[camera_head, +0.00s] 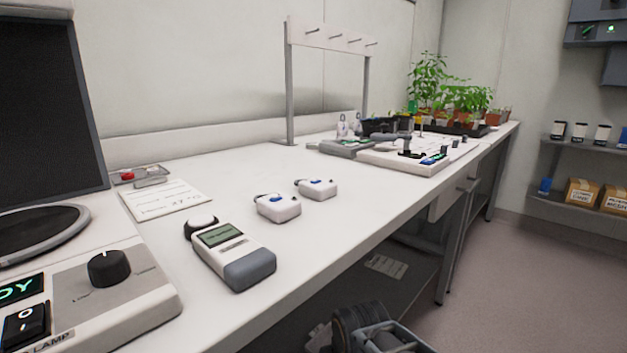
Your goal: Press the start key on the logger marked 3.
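No logger marked 3 can be picked out, as no such number is readable. A handheld meter (234,255) with a greenish display and a grey lower end lies on the bench, a dark round knob or sensor at its far end. Dark and grey parts, probably of my arm, show at the bottom edge below the bench front. No gripper fingers can be made out.
A lamp unit with a black dial (108,268) stands at the near left. A handwritten sheet (165,199) lies behind the meter. A peg rack (330,40), instruments and potted plants (470,98) stand farther along. The bench (350,230) is clear right of the boxes.

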